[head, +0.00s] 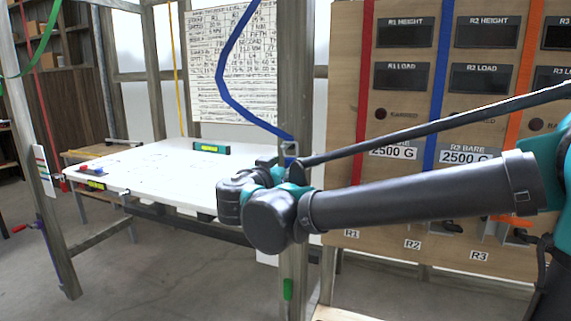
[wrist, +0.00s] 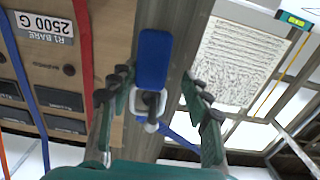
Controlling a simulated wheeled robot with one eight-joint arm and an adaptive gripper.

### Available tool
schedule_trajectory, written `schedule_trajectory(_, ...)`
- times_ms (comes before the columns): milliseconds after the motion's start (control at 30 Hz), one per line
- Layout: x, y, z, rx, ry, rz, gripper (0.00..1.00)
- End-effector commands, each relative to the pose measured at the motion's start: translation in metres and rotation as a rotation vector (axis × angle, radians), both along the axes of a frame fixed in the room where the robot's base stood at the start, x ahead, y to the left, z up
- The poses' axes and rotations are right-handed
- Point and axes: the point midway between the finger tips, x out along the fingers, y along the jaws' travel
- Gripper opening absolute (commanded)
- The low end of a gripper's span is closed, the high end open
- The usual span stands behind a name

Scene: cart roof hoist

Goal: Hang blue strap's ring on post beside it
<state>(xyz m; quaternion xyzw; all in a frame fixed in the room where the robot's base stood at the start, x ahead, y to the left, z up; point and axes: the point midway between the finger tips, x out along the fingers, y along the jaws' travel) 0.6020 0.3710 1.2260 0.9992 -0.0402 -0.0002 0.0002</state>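The blue strap (head: 222,72) hangs from above, bends, and runs down right to the wooden upright (head: 294,60). A pale metal ring (head: 290,149) shows at its lower end, just above my gripper (head: 277,172). In the wrist view, a wide blue piece (wrist: 154,60) and the pale ring (wrist: 151,126) lie between the fingers of my gripper (wrist: 160,98). The fingers are spread, with gaps on both sides. A dark stub shows at the ring; whether it passes through the ring, I cannot tell. A separate post is not clear.
A wooden panel (head: 345,120) with displays, labels and red, blue and orange straps stands right of the upright. A white table (head: 150,165) with a green level (head: 211,148) is at left. A written chart (head: 233,60) hangs behind.

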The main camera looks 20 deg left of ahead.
Motion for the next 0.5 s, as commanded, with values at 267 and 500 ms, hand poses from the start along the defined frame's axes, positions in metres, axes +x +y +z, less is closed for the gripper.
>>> schedule_trajectory(267, 0.0, 0.0, 0.0, 0.0, 0.0, 0.0, 0.53)
schedule_trajectory(500, -0.022, 0.003, 0.0, 0.0, 0.0, 0.003, 0.53)
